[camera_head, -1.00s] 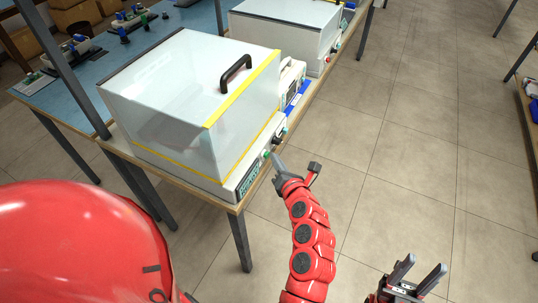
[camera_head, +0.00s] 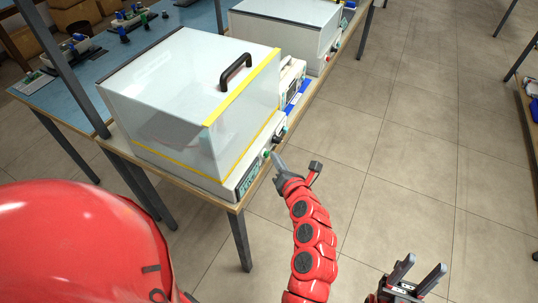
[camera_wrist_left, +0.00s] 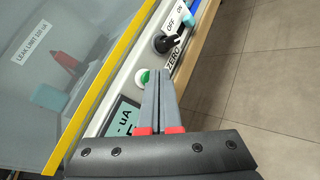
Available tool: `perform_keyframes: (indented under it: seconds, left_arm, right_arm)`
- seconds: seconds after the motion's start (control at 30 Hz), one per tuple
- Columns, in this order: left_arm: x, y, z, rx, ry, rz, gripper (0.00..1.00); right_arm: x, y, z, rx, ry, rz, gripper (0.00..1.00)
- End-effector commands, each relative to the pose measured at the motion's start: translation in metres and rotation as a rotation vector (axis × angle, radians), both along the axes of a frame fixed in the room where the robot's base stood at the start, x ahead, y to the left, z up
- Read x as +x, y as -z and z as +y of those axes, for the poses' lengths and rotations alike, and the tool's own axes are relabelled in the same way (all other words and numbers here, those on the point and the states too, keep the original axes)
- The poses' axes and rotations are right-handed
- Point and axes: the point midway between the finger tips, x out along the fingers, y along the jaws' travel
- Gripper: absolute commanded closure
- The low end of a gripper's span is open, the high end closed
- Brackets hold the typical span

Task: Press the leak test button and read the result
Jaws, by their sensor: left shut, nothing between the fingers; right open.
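The leak tester is a clear box (camera_head: 165,125) with yellow edging and a black lid handle (camera_head: 236,72), on a white base at the near end of the bench. My right gripper (camera_head: 422,272) is open and empty, low at the right.
A label on the clear box reads "LEAK LIMIT 500 uA" (camera_wrist_left: 38,41). A second box (camera_head: 285,30) stands further along the bench. A blue-topped table (camera_head: 60,85) with small parts is behind at the left. The tiled floor (camera_head: 410,130) to the right is clear.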

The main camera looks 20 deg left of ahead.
Motion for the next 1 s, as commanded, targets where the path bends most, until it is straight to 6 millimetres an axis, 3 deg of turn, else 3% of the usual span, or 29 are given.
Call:
perform_keyframes:
  seconds: [0.4, 0.8, 1.0]
  left_arm:
    - [0.0, 0.001, -0.009, -0.002, 0.001, 0.0, 1.0]
    - [-0.001, 0.003, -0.05, -0.002, 0.003, 0.0, 1.0]
    - [-0.002, 0.0, -0.057, 0.0, 0.0, -0.001, 1.0]
  right_arm:
    - [0.0, 0.006, 0.0, 0.0, 0.0, 0.0, 0.5]
    - [0.0, 0.027, 0.0, 0.0, 0.0, 0.0, 0.5]
    - [0.0, 0.028, 0.0, 0.0, 0.0, 0.0, 0.5]
